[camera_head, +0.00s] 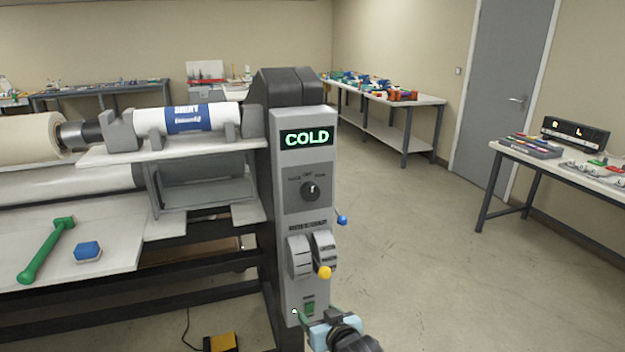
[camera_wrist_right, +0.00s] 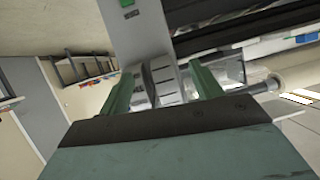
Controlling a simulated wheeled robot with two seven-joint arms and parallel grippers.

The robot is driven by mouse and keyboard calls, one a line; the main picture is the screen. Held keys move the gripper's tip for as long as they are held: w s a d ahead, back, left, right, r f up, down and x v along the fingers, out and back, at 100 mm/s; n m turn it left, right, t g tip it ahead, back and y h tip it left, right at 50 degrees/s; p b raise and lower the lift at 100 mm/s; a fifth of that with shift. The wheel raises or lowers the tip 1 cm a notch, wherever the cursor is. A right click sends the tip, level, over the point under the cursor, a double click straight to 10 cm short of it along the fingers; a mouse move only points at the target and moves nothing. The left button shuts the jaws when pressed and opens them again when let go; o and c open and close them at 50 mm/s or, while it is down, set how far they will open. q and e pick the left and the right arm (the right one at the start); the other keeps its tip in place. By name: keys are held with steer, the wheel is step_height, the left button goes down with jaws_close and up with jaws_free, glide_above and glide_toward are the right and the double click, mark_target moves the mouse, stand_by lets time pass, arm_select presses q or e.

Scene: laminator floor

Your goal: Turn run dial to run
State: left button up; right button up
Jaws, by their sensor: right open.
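The run dial (camera_head: 310,190) is a dark round knob on the grey control panel (camera_head: 294,217) of the laminator. Its pale mark points roughly upward. Small labels surround it, too small to read surely. The display (camera_head: 306,139) above it reads COLD. My right gripper (camera_head: 311,316) is low in front of the panel's bottom, well below the dial. In the right wrist view its green fingers (camera_wrist_right: 160,82) are spread and empty, with the panel's grey wheels (camera_wrist_right: 160,78) showing between them. The dial is not seen in that view. My left gripper is not in view.
Below the dial are two grey wheels (camera_head: 299,257), a yellow-knobbed lever (camera_head: 324,272), a blue knob (camera_head: 342,220) at the side and a green switch (camera_head: 309,309). The floor to the right is open.

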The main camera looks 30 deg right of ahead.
mark_target(313, 193)
steer(key=w+d+r+m+t+h+p, duration=0.1)
steer(key=d+r+t, duration=0.1)
steer(key=r, duration=1)
steer(key=w+d+r+m+t+h+p, duration=0.1)
steer(key=d+r+t, duration=0.1)
steer(key=r, duration=1)
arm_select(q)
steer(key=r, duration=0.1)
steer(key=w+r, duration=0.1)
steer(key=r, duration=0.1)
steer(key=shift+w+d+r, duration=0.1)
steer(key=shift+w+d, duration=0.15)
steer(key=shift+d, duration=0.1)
arm_select(e)
steer(key=shift+h, duration=0.3)
steer(key=x, duration=1.3)
steer(key=shift+r, duration=0.3)
steer(key=shift+c, duration=0.3)
steer(key=c, duration=0.9)
